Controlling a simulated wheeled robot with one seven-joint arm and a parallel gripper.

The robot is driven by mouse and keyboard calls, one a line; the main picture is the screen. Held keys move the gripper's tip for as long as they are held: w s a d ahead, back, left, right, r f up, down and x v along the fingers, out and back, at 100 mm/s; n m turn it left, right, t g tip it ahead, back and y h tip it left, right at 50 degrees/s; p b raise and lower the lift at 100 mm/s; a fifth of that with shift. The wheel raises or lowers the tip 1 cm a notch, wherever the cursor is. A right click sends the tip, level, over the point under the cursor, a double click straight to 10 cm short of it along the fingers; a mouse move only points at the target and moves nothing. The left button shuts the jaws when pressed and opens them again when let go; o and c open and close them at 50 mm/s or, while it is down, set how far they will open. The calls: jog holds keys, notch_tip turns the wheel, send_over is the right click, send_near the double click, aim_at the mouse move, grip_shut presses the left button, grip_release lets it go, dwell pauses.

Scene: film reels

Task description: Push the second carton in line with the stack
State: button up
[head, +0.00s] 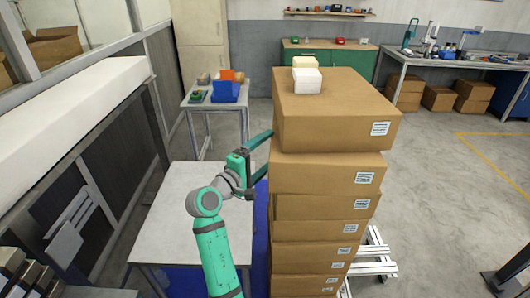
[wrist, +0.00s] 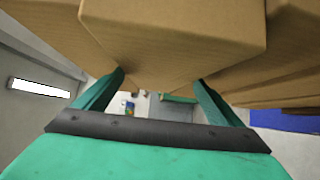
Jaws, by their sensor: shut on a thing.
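A tall stack of brown cartons (head: 313,232) stands right of my arm. The second carton from the top (head: 315,172), with a white label, sits under the larger top carton (head: 335,125). Its front face juts slightly past the cartons below on the right. My gripper (head: 268,150) is at the left side of the stack, at the second carton's height. In the wrist view, the fingers (wrist: 158,88) are spread on either side of a carton corner (wrist: 175,45) and close on it; the tips are partly hidden. It appears to be the second carton.
A slatted pallet (head: 372,265) shows at the stack's foot. A grey table (head: 180,210) stands left, with a smaller table (head: 212,105) of colored items behind. Floor at right is open.

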jog(key=shift+s, duration=0.1)
jog(key=o, duration=1.5)
jog(key=shift+o, duration=0.2)
jog(key=v, duration=1)
jog(key=shift+s+a, duration=0.3)
